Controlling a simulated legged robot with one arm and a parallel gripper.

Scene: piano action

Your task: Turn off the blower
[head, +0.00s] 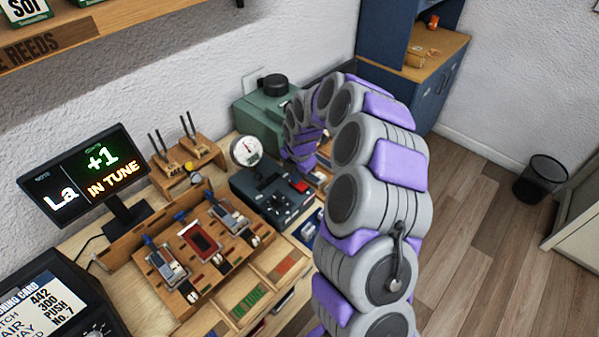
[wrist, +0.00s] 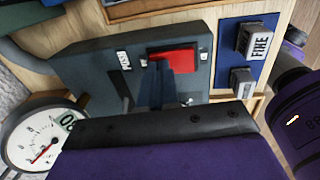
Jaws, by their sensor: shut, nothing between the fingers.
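A dark grey control box (head: 250,186) stands on the bench in the head view and fills the middle of the wrist view (wrist: 85,75). It carries a red rocker switch (head: 301,186), also seen in the wrist view (wrist: 174,58), with small white marks at its ends. My gripper (wrist: 158,75) is shut and empty, its dark tip over the lower left part of the red switch. Contact cannot be told. In the head view my arm curls down from the right to the box. A green machine (head: 262,118) with a black cap stands behind the box.
A round dial gauge (head: 245,150) stands beside the box, close to my gripper in the wrist view (wrist: 42,140). A wooden reed jig (head: 165,260) and a tuner screen (head: 85,180) are on the left. A blue tool mat (wrist: 262,35) lies right of the box.

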